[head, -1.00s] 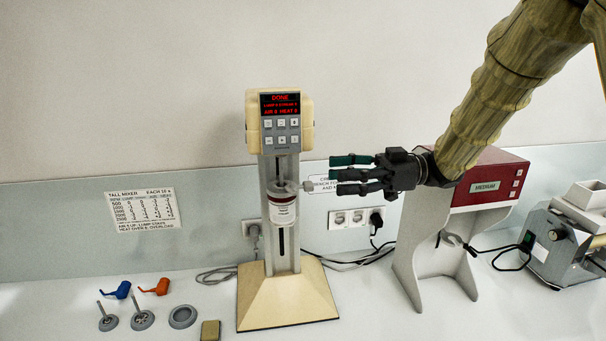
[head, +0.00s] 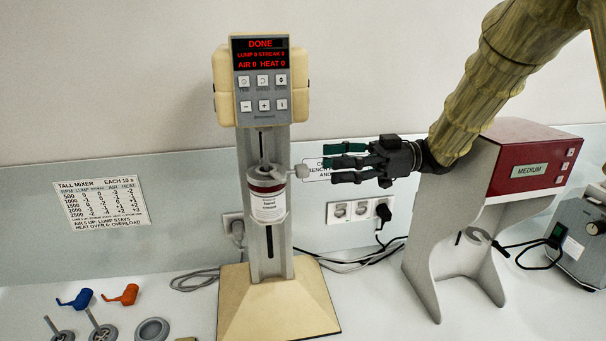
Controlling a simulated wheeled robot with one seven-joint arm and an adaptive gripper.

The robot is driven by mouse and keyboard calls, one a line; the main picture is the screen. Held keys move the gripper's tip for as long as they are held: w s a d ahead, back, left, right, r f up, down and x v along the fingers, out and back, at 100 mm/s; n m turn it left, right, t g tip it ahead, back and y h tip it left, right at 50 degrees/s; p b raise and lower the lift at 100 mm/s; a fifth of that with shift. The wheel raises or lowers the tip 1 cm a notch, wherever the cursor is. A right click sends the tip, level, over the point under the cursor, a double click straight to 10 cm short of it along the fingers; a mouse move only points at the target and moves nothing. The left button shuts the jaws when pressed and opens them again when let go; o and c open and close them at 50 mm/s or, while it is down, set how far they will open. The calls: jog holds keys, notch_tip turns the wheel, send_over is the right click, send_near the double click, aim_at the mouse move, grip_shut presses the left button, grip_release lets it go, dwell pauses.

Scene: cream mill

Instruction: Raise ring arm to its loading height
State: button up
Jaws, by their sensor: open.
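The tall mixer (head: 262,145) stands on the bench with a cream head, a grey column and a sloped cream base. Its display (head: 260,53) reads DONE, AIR 0, HEAT 0. A ring arm on the column holds a labelled jar (head: 268,205) upright, partway up the slotted column. A pale knob (head: 302,171) sticks out to the right at the jar's top. My gripper (head: 330,162) is open and empty, its fingers pointing left toward the knob. A small gap seems to lie between them, though the depth is hard to judge.
A red and grey machine (head: 520,170) marked MEDIUM stands right of the mixer, below my arm. Cables and wall sockets (head: 360,210) lie behind. Blue (head: 75,299) and orange (head: 122,295) parts and mixing tools (head: 102,330) lie at the front left.

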aim_at(302, 166)
jog(key=a+p, duration=0.1)
jog(key=a, duration=0.1)
jog(key=s+a+p, duration=0.1)
jog(key=a, duration=0.1)
jog(key=a+p, duration=0.1)
jog(key=a, duration=0.2)
jog(key=shift+s, duration=0.25)
jog(key=shift+a+f, duration=0.1)
jog(key=shift+a, duration=0.15)
